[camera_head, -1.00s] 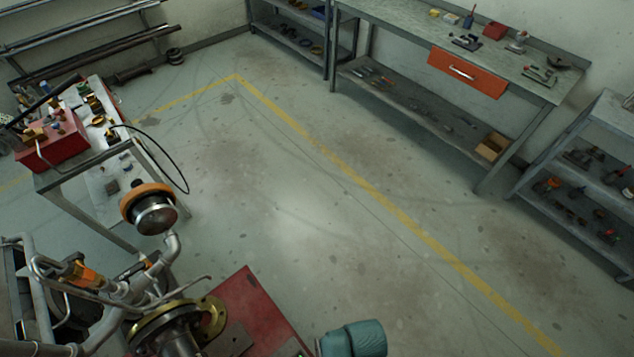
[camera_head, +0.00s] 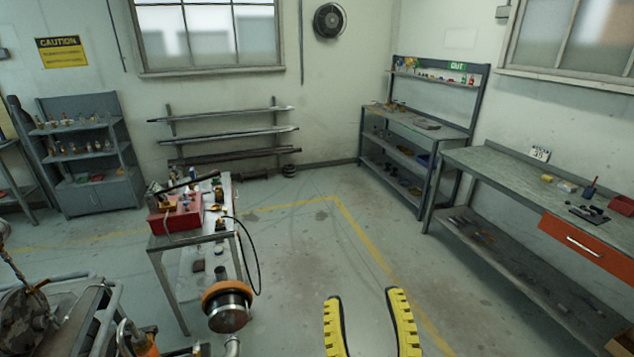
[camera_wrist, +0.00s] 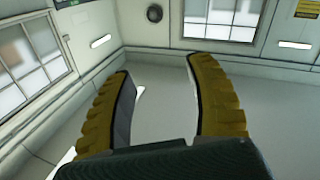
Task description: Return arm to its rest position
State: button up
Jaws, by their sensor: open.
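My gripper (camera_head: 371,312) shows at the bottom of the head view, its two yellow ridged fingers pointing up and spread apart. In the wrist view my gripper (camera_wrist: 165,95) is also open, with nothing between its fingers. Behind the fingers the wrist view shows the ceiling or upper walls, windows (camera_wrist: 222,18) and a round wall fan (camera_wrist: 154,13). My gripper is clear of everything around it. The orange-rimmed round metal part (camera_head: 228,307) on a pipe stands to its left in the head view, apart from it. The gate valve is not clearly seen.
A small metal table (camera_head: 190,240) with a red toolbox (camera_head: 176,213) and a hanging black cable (camera_head: 257,262) stands at left. A workbench (camera_head: 490,168) with an orange drawer (camera_head: 585,247) is at right. The floor between, with a yellow line (camera_head: 362,232), is open.

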jog(key=s+r+m+t+p, duration=0.1)
jog(key=s+r+t+p, duration=0.1)
jog(key=r+p, duration=0.6)
jog(key=s+r+m+t+p, duration=0.2)
jog(key=r+p, duration=0.6)
jog(key=r, duration=0.9)
jog(key=shift+s+d+r+h+p, duration=0.2)
jog(key=shift+s+d+h+p, duration=0.2)
jog(key=shift+s+d, duration=0.1)
